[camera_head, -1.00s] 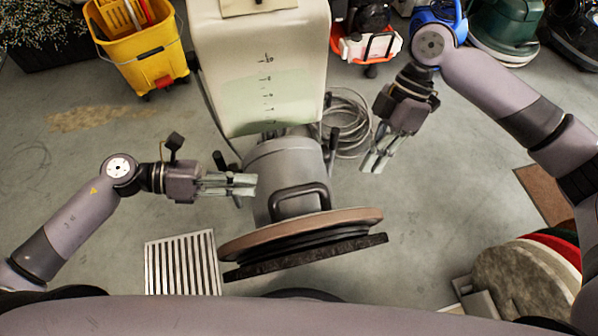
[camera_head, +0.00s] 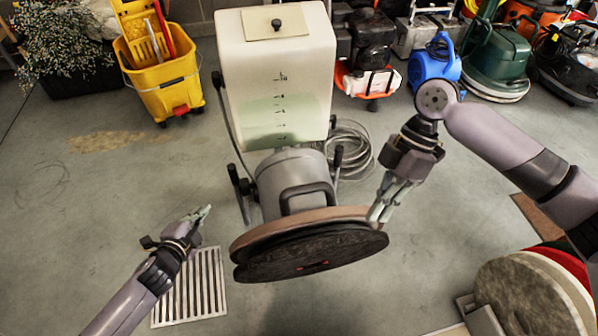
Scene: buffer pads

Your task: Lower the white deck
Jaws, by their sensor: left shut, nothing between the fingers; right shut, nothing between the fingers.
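A floor machine with a white tank (camera_head: 277,85) stands tipped back in the middle of the head view. Its grey motor housing (camera_head: 290,170) and a round brown-rimmed deck (camera_head: 262,232) face me. A dark pad (camera_head: 318,255) with a small red mark at its centre shows on the deck's underside, raised off the floor. No white deck surface shows apart from the tank. My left gripper (camera_head: 205,212) is shut and empty, left of the deck and apart from it. My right gripper (camera_head: 376,217) is shut at the deck's right rim; whether it touches cannot be told.
A floor grate (camera_head: 203,292) lies at lower left. A yellow mop bucket (camera_head: 160,75) stands at back left, with a coiled hose (camera_head: 350,145) behind the machine. Other machines line the back right. Round pads (camera_head: 530,290) lie at lower right. The left floor is mostly clear.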

